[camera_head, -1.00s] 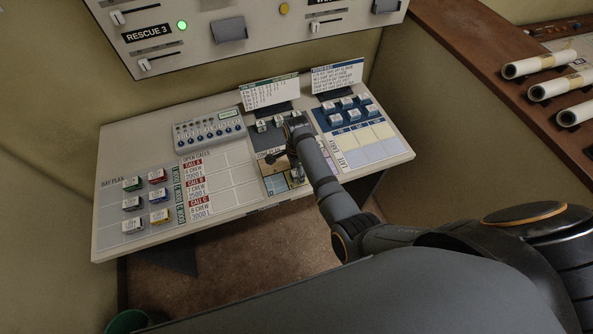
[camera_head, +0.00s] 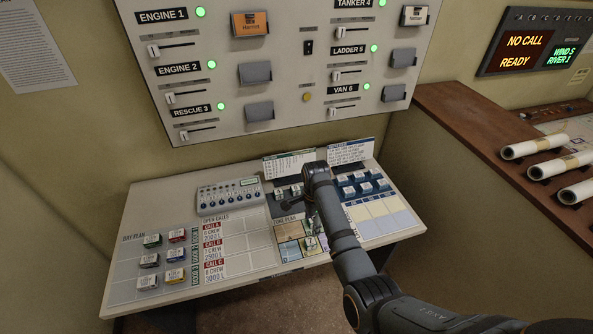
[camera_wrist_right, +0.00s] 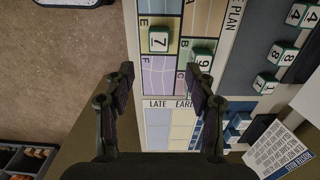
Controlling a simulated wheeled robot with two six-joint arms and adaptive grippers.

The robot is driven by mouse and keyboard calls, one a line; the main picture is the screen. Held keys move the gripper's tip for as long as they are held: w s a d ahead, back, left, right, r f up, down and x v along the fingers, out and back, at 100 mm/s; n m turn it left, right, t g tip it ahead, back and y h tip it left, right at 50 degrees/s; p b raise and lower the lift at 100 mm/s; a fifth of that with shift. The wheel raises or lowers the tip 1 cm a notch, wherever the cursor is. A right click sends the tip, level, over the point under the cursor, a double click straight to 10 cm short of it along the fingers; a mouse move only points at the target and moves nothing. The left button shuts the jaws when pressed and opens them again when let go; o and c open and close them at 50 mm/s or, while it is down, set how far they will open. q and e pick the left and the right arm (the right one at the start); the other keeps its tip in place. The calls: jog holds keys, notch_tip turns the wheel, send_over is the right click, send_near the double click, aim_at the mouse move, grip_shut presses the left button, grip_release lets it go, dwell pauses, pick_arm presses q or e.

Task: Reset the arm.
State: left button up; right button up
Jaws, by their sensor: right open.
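My right arm reaches over the sloped desk (camera_head: 150,215) from the lower right in the head view. My right gripper (camera_head: 312,218) hangs over the zone plan (camera_head: 288,231), partly hidden by its own wrist. In the right wrist view the two fingers of the gripper (camera_wrist_right: 160,82) are apart with nothing between them. A block marked 7 (camera_wrist_right: 159,40) lies on the plan beyond the fingers. A block marked 9 (camera_wrist_right: 201,62) sits close to the right finger, partly covered by it; I cannot tell if they touch. My left gripper is not in view.
A wall panel (camera_head: 290,75) with sliders and green lights stands above the desk. Coloured blocks (camera_head: 150,260) sit on the day plan at left. A grey button box (camera_head: 230,195) and two upright cards stand at the desk's back. Paper rolls (camera_head: 535,147) lie on the wooden counter at right.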

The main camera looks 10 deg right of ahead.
jog(key=s+d+f+n+t, duration=0.1)
jog(key=s+d+n, duration=0.3)
jog(key=s, duration=0.2)
jog(key=s+d+f+n+t, duration=0.1)
jog(key=s+d+n, duration=0.2)
jog(key=s+n, duration=0.3)
jog(key=s+r+n+t, duration=0.2)
jog(key=s+r+n, duration=0.6)
jog(key=s, duration=0.5)
jog(key=s+d+f+g+h+b, duration=0.15)
jog(key=f+b, duration=0.25)
jog(key=f, duration=1.3)
jog(key=d+f+y+b, duration=0.1)
jog(key=d+f+b, duration=0.15)
jog(key=f, duration=1.45)
pick_arm(q)
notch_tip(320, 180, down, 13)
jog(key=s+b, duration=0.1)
jog(key=b, duration=0.5)
jog(key=shift+b, duration=0.3)
pick_arm(e)
jog(key=s+f+g, duration=0.1)
jog(key=s+f, duration=1.7)
jog(key=f, duration=0.4)
jog(key=shift+s+d+f, duration=0.2)
jog(key=shift+s+d, duration=0.15)
